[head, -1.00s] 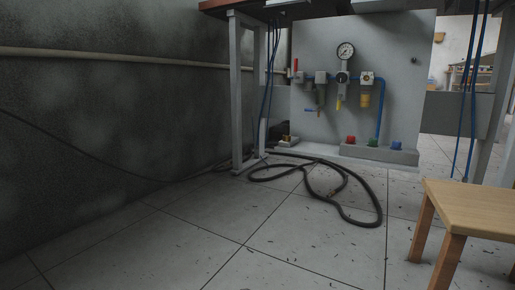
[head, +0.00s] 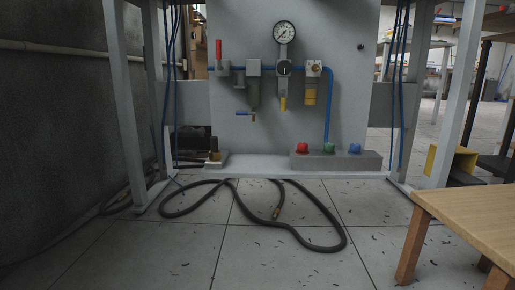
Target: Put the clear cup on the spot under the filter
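A grey upright panel (head: 355,110) carries a row of pneumatic units on a blue pipe. The filter appears to be the grey-green bowl unit (head: 254,92), with a small blue-handled valve (head: 246,114) below it. Under it runs a pale ledge (head: 255,163), whose surface looks bare there; no marked spot can be made out. I cannot make out a clear cup in this view. My gripper is not in view.
A round gauge (head: 284,32) and a yellow-bowled unit (head: 310,90) are on the panel. Red, green and blue buttons sit on a grey block (head: 340,162). A black hose (head: 318,247) lies coiled on the floor in front. A wooden table (head: 470,212) stands at near right.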

